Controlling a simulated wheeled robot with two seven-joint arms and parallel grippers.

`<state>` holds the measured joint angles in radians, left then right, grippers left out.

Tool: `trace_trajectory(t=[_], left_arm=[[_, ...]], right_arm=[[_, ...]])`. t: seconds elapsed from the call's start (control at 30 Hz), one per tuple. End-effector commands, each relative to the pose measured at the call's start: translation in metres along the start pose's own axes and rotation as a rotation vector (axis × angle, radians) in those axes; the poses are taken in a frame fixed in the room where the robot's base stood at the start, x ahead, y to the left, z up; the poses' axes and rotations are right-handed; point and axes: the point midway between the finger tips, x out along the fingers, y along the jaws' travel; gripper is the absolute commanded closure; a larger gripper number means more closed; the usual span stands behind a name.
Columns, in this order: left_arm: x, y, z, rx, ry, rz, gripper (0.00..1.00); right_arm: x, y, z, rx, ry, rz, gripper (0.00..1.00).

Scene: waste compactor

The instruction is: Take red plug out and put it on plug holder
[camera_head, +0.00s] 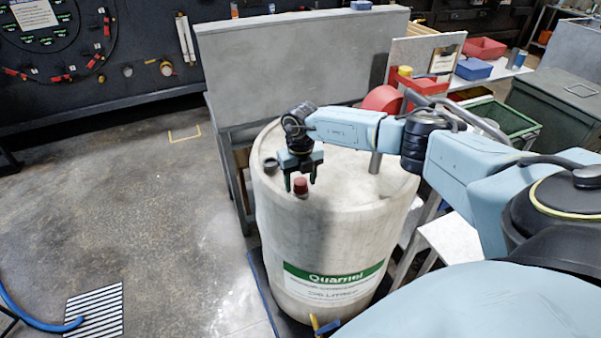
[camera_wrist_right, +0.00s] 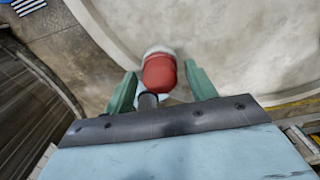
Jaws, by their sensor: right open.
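The red plug (camera_head: 300,187) stands at the near rim of the top of a large pale drum (camera_head: 330,235). My right gripper (camera_head: 300,182) is directly above it, pointing down. In the right wrist view the red plug (camera_wrist_right: 160,73) shows with a pale collar, between the two green fingers (camera_wrist_right: 161,88). The fingers are open, with a gap on each side of the plug, and are not closed on it. A small dark round fitting (camera_head: 270,164) sits on the drum's left rim; I cannot tell whether it is the plug holder. My left gripper is not in view.
A grey panel (camera_head: 300,57) stands behind the drum. A red round part (camera_head: 382,99) and a green crate (camera_head: 500,117) are behind my right arm.

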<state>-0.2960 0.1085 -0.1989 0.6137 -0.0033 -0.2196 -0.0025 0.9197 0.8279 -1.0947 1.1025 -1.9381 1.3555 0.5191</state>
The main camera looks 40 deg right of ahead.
Motion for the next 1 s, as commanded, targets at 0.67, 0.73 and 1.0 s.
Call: trace_trajectory(t=[0.67, 0.73, 1.0], left_arm=[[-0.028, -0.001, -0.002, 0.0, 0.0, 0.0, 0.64], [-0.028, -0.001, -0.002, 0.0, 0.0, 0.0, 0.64], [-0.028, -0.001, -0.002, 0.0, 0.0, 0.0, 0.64]], right_arm=[[0.001, 0.0, 0.0, 0.527, 0.0, 0.0, 0.44], [0.001, 0.0, 0.0, 0.526, 0.0, 0.0, 0.44], [0.0, 0.0, 0.0, 0.523, -0.001, 0.0, 0.7]])
